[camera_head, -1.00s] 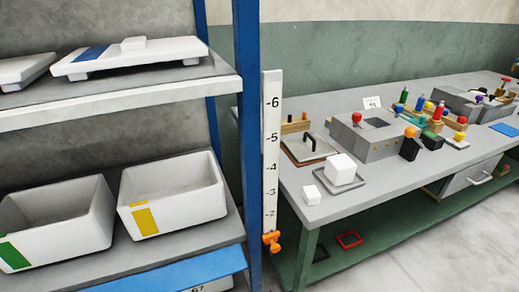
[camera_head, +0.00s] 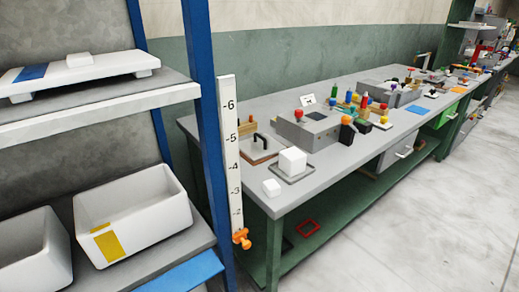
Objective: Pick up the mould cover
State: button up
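Two things look like a cover, and I cannot tell which is the mould cover. One is a flat white lid-like piece (camera_head: 110,71) with a blue stripe and a small white block on top; it rests on feet on the upper shelf at left. The other is a flat plate with a black handle (camera_head: 251,150), lying on a brown-edged base at the near left of the workbench. My gripper is not in view.
The lower shelf holds a white bin with a yellow stripe (camera_head: 150,222) and part of another bin. A blue post (camera_head: 207,150) and a white numbered scale (camera_head: 230,150) stand before the workbench (camera_head: 340,165). White blocks sit near its front corner. Floor at right is clear.

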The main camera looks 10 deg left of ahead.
aim_at(260, 147)
jog(key=u, duration=0.05)
jog(key=i, duration=1)
jog(key=z, duration=0.05)
